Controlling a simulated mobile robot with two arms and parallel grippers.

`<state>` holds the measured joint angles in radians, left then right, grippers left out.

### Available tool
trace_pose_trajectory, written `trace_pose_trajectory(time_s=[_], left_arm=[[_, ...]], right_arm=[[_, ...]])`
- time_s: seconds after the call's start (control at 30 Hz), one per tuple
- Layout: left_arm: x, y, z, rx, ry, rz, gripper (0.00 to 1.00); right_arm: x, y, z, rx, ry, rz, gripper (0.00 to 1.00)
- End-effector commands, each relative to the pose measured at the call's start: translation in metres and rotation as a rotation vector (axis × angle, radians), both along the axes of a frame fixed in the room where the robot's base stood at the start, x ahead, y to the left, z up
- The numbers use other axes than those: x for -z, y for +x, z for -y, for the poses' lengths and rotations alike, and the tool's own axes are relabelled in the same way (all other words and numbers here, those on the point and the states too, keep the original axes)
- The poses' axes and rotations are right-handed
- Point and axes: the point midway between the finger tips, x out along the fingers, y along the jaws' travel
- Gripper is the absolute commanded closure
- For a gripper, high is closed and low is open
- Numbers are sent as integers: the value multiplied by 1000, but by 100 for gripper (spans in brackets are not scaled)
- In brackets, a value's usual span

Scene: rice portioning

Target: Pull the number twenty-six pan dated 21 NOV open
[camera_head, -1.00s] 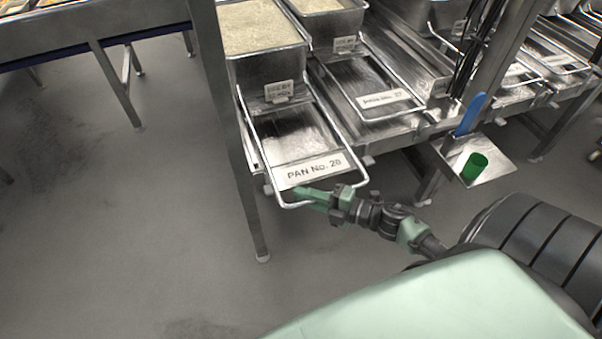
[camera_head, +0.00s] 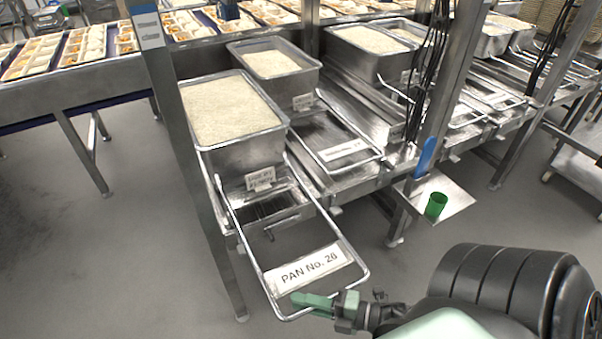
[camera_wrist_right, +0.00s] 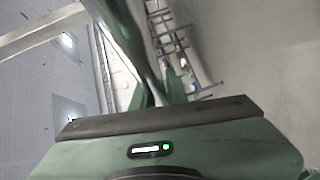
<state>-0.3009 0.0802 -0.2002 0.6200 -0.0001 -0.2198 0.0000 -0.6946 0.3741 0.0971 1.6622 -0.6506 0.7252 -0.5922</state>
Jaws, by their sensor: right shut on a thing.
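The pan labelled PAN No. 26 (camera_head: 236,152) is a steel tub heaped with rice, at the left end of the rack. A small date tag (camera_head: 262,180) hangs on its front; its print is too small to read surely. Its wire pull frame with the number plate (camera_head: 308,268) sticks out past the rack's front edge, over the floor. My left gripper is not in view.
A neighbouring rice pan (camera_head: 275,78) sits further back, its number plate (camera_head: 345,149) above the rack. A rack post (camera_head: 185,150) stands close left of the pan. A small shelf (camera_head: 455,193) holds a green cup (camera_head: 436,205) and a blue handle (camera_head: 427,156). Floor at left is clear.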

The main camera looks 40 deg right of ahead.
Motion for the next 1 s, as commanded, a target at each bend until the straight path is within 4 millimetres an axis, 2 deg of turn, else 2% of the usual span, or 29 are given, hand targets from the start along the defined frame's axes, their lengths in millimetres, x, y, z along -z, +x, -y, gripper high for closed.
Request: trace_pose_trajectory(time_s=[0.27,0.3,0.33,0.37,0.73,1.0], left_arm=[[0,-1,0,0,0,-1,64],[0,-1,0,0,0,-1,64],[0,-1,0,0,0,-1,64],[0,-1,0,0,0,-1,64],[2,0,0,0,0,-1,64],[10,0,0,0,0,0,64]], right_arm=[[1,0,1,3,-1,-3,100],[1,0,1,3,-1,-3,74],[1,0,1,3,-1,-3,66],[1,0,1,3,-1,-3,64],[1,-5,3,1,0,-2,64],[-3,-41,26,1,-2,-5,64]])
